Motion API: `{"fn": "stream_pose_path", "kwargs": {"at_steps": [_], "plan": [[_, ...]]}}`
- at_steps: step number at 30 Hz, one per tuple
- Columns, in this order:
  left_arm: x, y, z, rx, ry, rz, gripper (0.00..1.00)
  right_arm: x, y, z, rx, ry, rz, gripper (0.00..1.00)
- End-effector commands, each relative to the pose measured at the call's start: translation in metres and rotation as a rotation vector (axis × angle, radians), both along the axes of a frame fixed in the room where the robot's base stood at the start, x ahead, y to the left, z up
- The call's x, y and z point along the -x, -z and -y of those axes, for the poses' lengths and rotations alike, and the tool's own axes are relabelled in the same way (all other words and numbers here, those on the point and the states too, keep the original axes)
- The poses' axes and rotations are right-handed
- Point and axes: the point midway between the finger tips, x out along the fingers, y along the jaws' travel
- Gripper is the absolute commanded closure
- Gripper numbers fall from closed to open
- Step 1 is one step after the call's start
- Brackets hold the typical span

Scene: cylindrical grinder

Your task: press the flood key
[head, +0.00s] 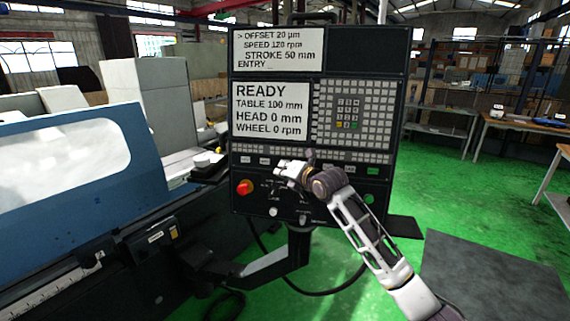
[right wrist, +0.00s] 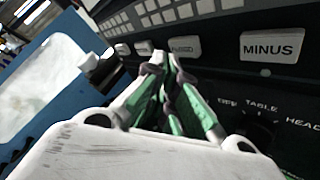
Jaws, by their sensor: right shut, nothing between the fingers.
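The control panel (head: 310,130) stands upright ahead, with a row of labelled keys below its keypad. My right gripper (head: 279,168) is at this row, its fingers shut and empty. In the right wrist view, the closed fingertips (right wrist: 162,62) point toward the row. A pale key (right wrist: 184,46), its label blurred but possibly FLOOD, lies just right of the tips. The MINUS key (right wrist: 272,46) is farther right. Another pale key (right wrist: 143,47) is partly behind the tips. I cannot tell whether the tips touch a key. My left gripper is not in view.
A red knob (head: 244,187) and small switches sit below the key row. The upper screen (head: 277,50) shows offset settings; the lower screen (head: 271,111) reads READY. The blue grinder cover (head: 75,190) is at left. Green floor (head: 450,195) is open at right.

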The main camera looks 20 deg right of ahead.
Motion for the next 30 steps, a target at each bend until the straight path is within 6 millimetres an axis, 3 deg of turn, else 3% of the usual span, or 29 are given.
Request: {"fn": "stream_pose_path", "kwargs": {"at_steps": [14,30], "plan": [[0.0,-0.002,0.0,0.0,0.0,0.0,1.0,0.004,-0.001,-0.002,0.002,0.0,0.001,1.0],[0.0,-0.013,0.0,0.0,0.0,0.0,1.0,0.031,-0.007,-0.018,0.002,0.0,-0.001,1.0]]}}
